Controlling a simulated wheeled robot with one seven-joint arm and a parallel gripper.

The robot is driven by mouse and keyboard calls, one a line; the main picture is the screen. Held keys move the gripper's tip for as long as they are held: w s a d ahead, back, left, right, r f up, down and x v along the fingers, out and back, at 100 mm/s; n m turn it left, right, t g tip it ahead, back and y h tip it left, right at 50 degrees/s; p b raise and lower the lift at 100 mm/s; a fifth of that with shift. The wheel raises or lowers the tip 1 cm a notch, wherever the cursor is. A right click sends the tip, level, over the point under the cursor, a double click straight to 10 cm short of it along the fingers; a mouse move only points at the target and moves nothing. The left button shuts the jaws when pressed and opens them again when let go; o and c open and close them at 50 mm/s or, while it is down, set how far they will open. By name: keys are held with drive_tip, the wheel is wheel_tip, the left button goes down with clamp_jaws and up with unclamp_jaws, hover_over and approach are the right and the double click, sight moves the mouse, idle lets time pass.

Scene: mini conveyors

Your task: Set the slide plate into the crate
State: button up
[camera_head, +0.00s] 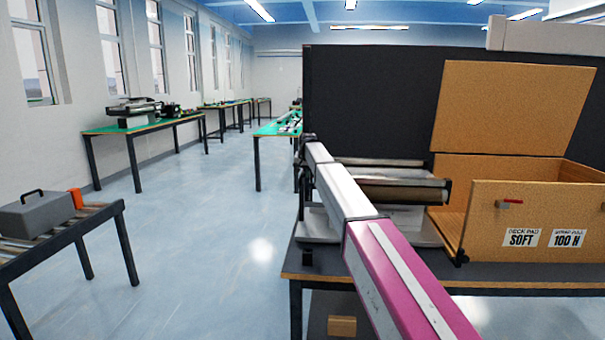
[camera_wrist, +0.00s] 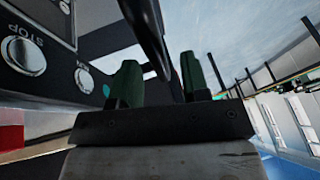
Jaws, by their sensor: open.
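A wooden crate (camera_head: 480,222) with its lid raised stands on the dark table at the right in the head view. Its front carries labels reading "DECK PAD SOFT" and "100 H"; its floor is hidden behind the front wall. I cannot pick out the slide plate for certain in either view. My gripper (camera_wrist: 160,78) shows two green fingers standing apart in the wrist view, open. A dark curved bar (camera_wrist: 150,38) passes close to the fingers; I cannot tell whether it touches them. In the head view my arm reaches to the left of the crate, and its fingers cannot be made out.
A panel with a STOP button (camera_wrist: 22,55) is close to my gripper. A black partition (camera_head: 370,105) stands behind. A grey toolbox (camera_head: 35,215) sits on the left bench. The floor between is clear.

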clamp_jaws()
drive_tip(key=shift+d, duration=0.1)
drive_tip(key=s+d, duration=0.2)
drive_tip(key=d, duration=6.9)
drive_tip(key=shift+s, duration=0.2)
unclamp_jaws()
drive_tip(key=shift+r, duration=0.1)
drive_tip(key=v, duration=1)
drive_tip(key=shift+s+r, duration=0.2)
drive_tip(key=shift+r, duration=0.1)
